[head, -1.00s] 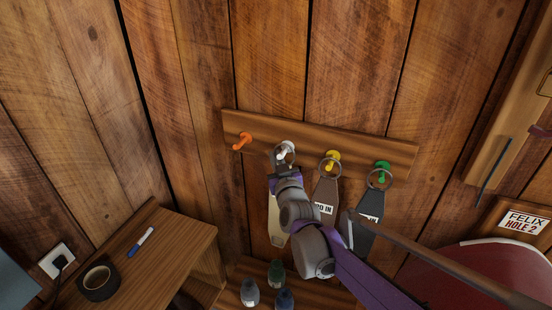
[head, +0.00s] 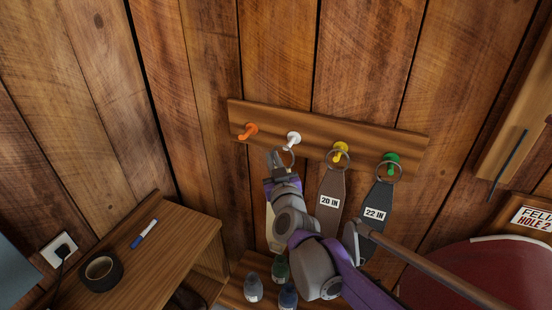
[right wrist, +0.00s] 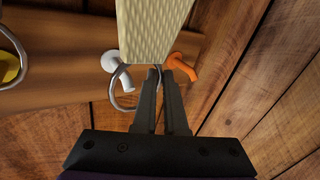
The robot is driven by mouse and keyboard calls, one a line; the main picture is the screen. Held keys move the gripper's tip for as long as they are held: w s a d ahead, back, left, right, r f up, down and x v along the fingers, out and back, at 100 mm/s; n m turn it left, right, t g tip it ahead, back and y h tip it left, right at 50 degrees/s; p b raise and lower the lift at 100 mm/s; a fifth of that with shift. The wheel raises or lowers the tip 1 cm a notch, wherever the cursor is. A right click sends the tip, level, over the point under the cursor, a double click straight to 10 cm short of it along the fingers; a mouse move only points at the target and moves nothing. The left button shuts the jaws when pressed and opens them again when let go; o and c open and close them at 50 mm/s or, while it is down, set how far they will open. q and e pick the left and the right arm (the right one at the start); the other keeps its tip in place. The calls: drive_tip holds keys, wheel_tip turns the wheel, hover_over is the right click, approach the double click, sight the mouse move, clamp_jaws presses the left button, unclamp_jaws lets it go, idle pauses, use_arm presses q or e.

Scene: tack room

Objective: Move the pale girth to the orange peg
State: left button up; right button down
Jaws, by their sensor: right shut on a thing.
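The pale girth (head: 270,220) hangs below my right gripper (head: 277,158), largely hidden by my arm. The gripper is shut on the girth's metal ring (head: 291,157), just below the white peg (head: 293,139). In the right wrist view the girth's pale woven strap (right wrist: 150,25) fills the top middle. The ring (right wrist: 113,93) there overlaps the tip of the white peg (right wrist: 110,58); I cannot tell whether it is clear of it. The orange peg (head: 249,130) is empty, left of the white one; it also shows in the right wrist view (right wrist: 183,68). My left gripper is out of view.
A brown girth (head: 331,190) hangs on the yellow peg (head: 341,151) and a dark one (head: 377,200) on the green peg (head: 391,160). A wooden cabinet (head: 190,225) with tape and a marker stands lower left. Several bottles (head: 281,268) stand below the peg rail (head: 365,148).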

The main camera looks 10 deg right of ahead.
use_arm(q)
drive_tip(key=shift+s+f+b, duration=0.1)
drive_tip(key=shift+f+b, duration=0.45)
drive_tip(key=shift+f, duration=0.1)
use_arm(e)
drive_tip(key=shift+s+a, duration=0.6)
drive_tip(key=shift+s, duration=0.3)
drive_tip(key=shift+s+a, duration=0.55)
drive_tip(key=shift+s, duration=0.3)
